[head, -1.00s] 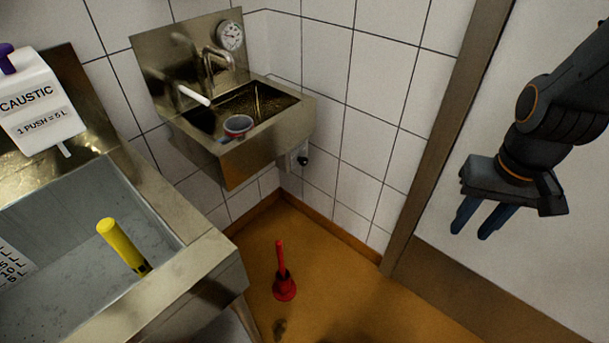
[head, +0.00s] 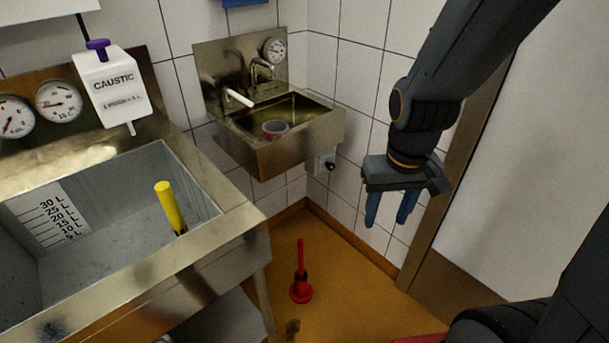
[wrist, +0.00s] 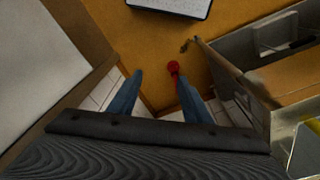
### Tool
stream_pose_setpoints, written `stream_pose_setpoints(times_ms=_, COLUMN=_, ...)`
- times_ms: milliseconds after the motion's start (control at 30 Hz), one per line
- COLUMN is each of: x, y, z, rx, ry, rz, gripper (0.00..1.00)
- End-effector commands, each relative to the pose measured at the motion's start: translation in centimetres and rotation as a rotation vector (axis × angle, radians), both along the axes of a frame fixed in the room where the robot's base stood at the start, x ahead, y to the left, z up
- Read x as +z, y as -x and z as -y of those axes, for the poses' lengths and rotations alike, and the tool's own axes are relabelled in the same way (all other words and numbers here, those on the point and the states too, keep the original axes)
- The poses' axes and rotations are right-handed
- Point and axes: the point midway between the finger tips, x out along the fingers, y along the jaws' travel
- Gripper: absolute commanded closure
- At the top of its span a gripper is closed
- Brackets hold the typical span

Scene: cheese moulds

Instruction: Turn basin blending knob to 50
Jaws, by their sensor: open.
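The small steel hand basin (head: 290,150) hangs in the wall corner in the head view. A small black knob (head: 331,166) shows on a pale wall box (head: 322,160) below the basin's right side. I cannot tell which part is the blending knob, and no setting is readable. My gripper (head: 388,215) is open and empty, to the right of the basin in the picture, with its blue fingers pointing down. Its fingers also show apart in the wrist view (wrist: 159,78).
A large steel sink (head: 200,235) holds a yellow rod (head: 170,206), with gauges (head: 58,101) and a CAUSTIC dispenser (head: 112,85) behind. A red plunger-like object (head: 301,287) stands on the floor. A bowl (head: 275,129) is in the basin. A door frame (head: 440,200) stands right.

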Motion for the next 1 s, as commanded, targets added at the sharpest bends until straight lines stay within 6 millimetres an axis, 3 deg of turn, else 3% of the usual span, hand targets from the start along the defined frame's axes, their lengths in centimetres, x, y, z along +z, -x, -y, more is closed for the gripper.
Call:
stream_pose_setpoints(times_ms=167, x=-4.7, y=-6.6, z=2.2, rx=0.089, ry=0.046, rz=0.143, gripper=0.55)
stream_pose_setpoints(times_ms=300, x=-8.7, y=-13.7, z=3.9, rx=0.21, ry=0.097, rz=0.31, gripper=0.55)
stream_pose_setpoints(times_ms=600, x=-15.3, y=-26.8, z=5.6, rx=0.484, ry=0.183, rz=0.669, gripper=0.55)
stream_pose_setpoints(times_ms=800, x=-19.0, y=-33.3, z=5.5, rx=0.657, ry=0.221, rz=0.912, gripper=0.55)
stream_pose_setpoints(times_ms=1000, x=-22.5, y=-37.7, z=4.7, rx=0.812, ry=0.238, rz=1.162, gripper=0.55)
